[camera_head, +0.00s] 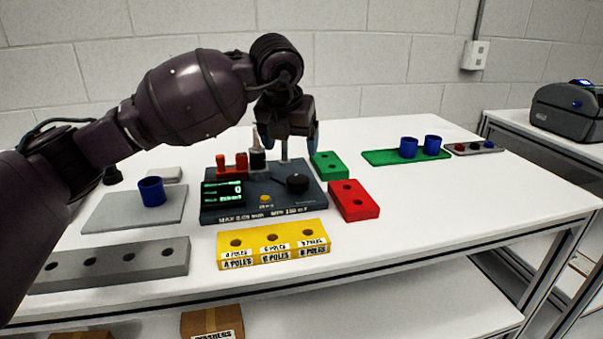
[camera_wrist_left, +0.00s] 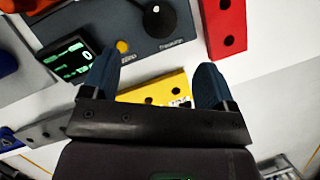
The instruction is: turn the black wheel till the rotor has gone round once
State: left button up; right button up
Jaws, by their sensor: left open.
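The black wheel (camera_head: 297,183) is a round knob on the right of the dark test unit (camera_head: 210,213). In the left wrist view the black wheel (camera_wrist_left: 158,17) shows at the top, beyond my fingertips, cut by the frame edge. A small upright part with a dark body (camera_head: 257,160) stands at the unit's back; I cannot tell whether it is the rotor. The unit's display (camera_head: 222,194) reads 0. My left gripper (camera_head: 289,145) is open and empty, above the unit's back side and apart from the wheel. Its spread fingers (camera_wrist_left: 155,80) also show in the left wrist view. My right gripper is out of view.
A yellow block with holes (camera_head: 272,240) lies in front of the unit, and a red block (camera_head: 353,200) and a green block (camera_head: 328,165) lie to its right. A blue cup (camera_head: 152,191) stands on a grey plate at left.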

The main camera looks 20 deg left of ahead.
aim_at(298, 179)
pick_arm(q)
jog(key=x, duration=0.1)
jog(key=b+x, duration=0.1)
jog(key=x, duration=0.3)
jog(key=shift+s+f, duration=0.15)
jog(key=shift+s, duration=0.15)
jog(key=b+x, duration=0.2)
jog(key=x, duration=0.3)
jog(key=shift+w, duration=0.1)
jog(key=shift+w+f, duration=0.15)
jog(key=shift+f, duration=0.05)
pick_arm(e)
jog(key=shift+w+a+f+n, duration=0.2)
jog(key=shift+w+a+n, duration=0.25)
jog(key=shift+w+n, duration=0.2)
pick_arm(q)
jog(key=shift+r, duration=0.1)
jog(key=shift+c, duration=0.5)
jog(key=c, duration=0.8)
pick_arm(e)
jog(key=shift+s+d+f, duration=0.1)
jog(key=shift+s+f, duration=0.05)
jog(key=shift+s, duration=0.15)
